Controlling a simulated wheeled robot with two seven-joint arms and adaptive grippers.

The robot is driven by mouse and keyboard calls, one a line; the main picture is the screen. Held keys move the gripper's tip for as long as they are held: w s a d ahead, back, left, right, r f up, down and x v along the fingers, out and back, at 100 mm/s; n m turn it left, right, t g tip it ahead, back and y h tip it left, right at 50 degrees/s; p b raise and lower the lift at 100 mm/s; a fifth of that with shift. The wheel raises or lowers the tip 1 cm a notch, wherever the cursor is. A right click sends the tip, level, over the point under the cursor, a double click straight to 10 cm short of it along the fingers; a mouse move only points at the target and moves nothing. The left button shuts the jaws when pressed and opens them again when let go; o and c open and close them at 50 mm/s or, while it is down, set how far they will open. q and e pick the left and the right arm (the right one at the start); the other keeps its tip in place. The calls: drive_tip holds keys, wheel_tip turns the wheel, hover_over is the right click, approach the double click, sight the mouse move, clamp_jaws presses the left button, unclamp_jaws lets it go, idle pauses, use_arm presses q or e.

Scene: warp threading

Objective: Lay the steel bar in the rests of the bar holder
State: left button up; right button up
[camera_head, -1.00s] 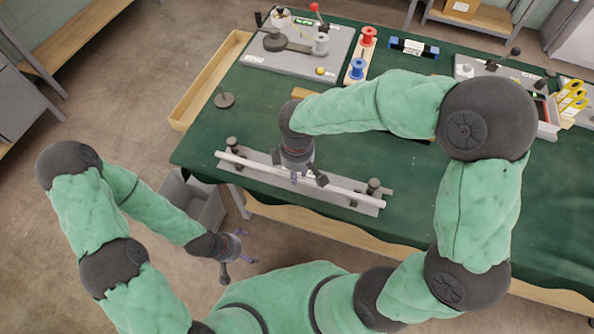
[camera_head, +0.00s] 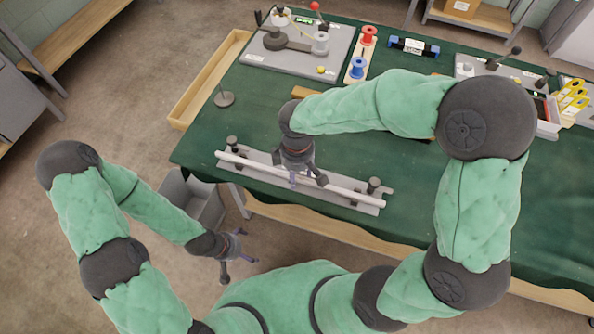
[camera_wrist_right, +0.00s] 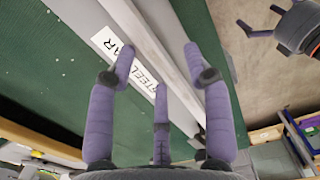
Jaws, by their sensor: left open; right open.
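The steel bar (camera_head: 340,190) is a long pale rod along the front of the bar holder (camera_head: 262,157), a grey plate with dark posts near both ends. I cannot tell whether the bar sits fully in the rests. My right gripper (camera_head: 308,182) is open over the middle of the bar. In the right wrist view, the bar (camera_wrist_right: 150,42) runs between the spread purple fingers of this gripper (camera_wrist_right: 160,75), beside a white "STEEL BAR" label. My left gripper (camera_head: 240,259) is open and empty, off the table's front edge.
A grey bin (camera_head: 200,200) stands on the floor beside the table. A wooden tray (camera_head: 205,85) lies along the table's left edge. Spools (camera_head: 358,68) and a grey board (camera_head: 290,50) are at the back. Green cloth around the holder is mostly clear.

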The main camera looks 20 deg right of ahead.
wheel_tip(320, 180, up, 12)
idle(0.5)
